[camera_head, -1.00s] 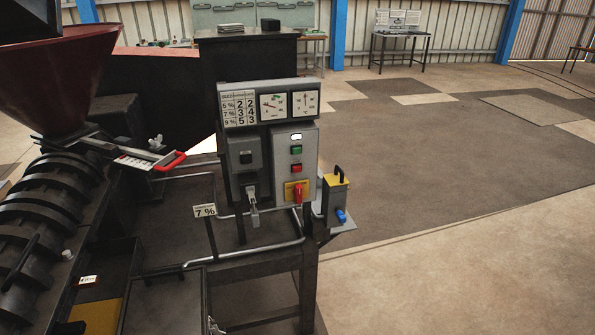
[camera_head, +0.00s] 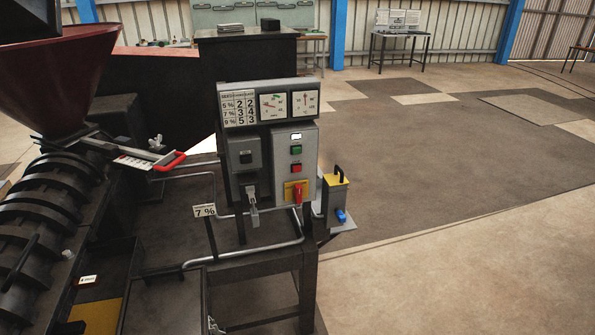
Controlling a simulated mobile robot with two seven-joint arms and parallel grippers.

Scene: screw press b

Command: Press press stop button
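A grey control box (camera_head: 308,165) stands on the press frame near the middle of the view. A red button (camera_head: 296,168), which looks like the stop button, sits on its front. A green button (camera_head: 296,149) is just above it, and a small white window (camera_head: 296,136) is at the top. A red rotary handle (camera_head: 297,193) on a yellow plate is below the red button. The buttons are unobstructed. Neither of my grippers is visible in the head view.
A panel with two dials (camera_head: 272,107) and a number table is above the box. A second grey box (camera_head: 245,152) with a lever is at its left. A yellow-topped box (camera_head: 336,196) stands at the right. The red hopper (camera_head: 55,80) and screw press fill the left. Floor at right is clear.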

